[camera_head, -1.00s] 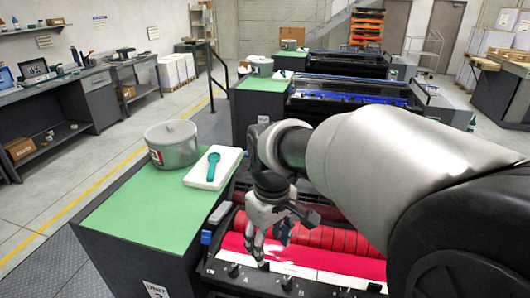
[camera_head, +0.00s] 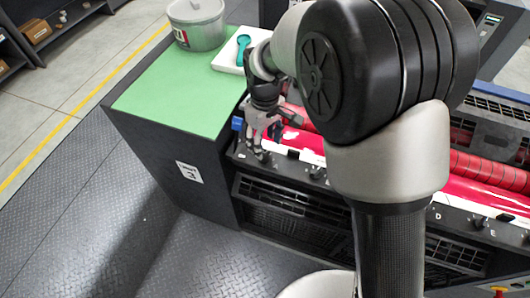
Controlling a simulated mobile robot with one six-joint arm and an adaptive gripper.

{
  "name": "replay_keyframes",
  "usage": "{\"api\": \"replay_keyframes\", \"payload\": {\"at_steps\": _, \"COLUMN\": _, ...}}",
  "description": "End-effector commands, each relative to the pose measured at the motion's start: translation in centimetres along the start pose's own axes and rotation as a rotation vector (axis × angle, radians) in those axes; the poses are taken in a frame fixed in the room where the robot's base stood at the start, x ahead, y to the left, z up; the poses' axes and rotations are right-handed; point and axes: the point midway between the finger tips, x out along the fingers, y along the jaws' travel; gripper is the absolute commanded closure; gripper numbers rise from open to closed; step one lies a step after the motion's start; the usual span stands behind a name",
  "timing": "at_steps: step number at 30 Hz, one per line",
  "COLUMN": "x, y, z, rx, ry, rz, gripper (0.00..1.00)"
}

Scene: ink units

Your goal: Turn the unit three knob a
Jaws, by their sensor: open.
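The unit with red ink rollers (camera_head: 490,170) has a row of small black knobs along its dark front rail. The unit sign (camera_head: 189,172) on the cabinet is tilted and small, and I cannot read its number with certainty. My gripper (camera_head: 262,150) is open, pointing down at the left end of the rail. A small dark knob (camera_head: 263,157) is at its fingertips, partly hidden by them; I cannot tell whether they touch it. Another knob (camera_head: 317,173) shows to the right, and one more knob (camera_head: 480,222) stands near the letter E. My arm hides the rail's middle.
A green-topped cabinet (camera_head: 165,100) stands left of the unit, bearing a grey ink can (camera_head: 200,28) and a teal tool (camera_head: 243,48) on a white pad. Dark grilles lie below the rail. The tread-plate floor (camera_head: 110,200) in front is clear.

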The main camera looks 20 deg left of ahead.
Motion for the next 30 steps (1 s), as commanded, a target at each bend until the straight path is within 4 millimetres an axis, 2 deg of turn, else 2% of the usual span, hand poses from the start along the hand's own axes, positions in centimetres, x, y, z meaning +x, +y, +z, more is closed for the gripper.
{"api": "replay_keyframes", "payload": {"at_steps": 1, "x": 1.3, "y": 0.0, "z": 0.1, "rx": 0.000, "ry": -0.003, "rz": -0.001, "gripper": 0.50}}
{"api": "replay_keyframes", "payload": {"at_steps": 3, "x": 2.6, "y": 0.0, "z": 0.1, "rx": 0.000, "ry": -0.003, "rz": -0.001, "gripper": 0.50}}
{"api": "replay_keyframes", "payload": {"at_steps": 9, "x": 4.9, "y": 0.0, "z": 0.0, "rx": 0.000, "ry": -0.001, "rz": -0.001, "gripper": 0.50}}
{"api": "replay_keyframes", "payload": {"at_steps": 21, "x": 5.5, "y": 0.0, "z": 0.0, "rx": 0.000, "ry": 0.001, "rz": 0.000, "gripper": 0.50}}
{"api": "replay_keyframes", "payload": {"at_steps": 30, "x": 5.5, "y": 0.0, "z": 0.0, "rx": 0.000, "ry": 0.001, "rz": 0.000, "gripper": 0.70}}
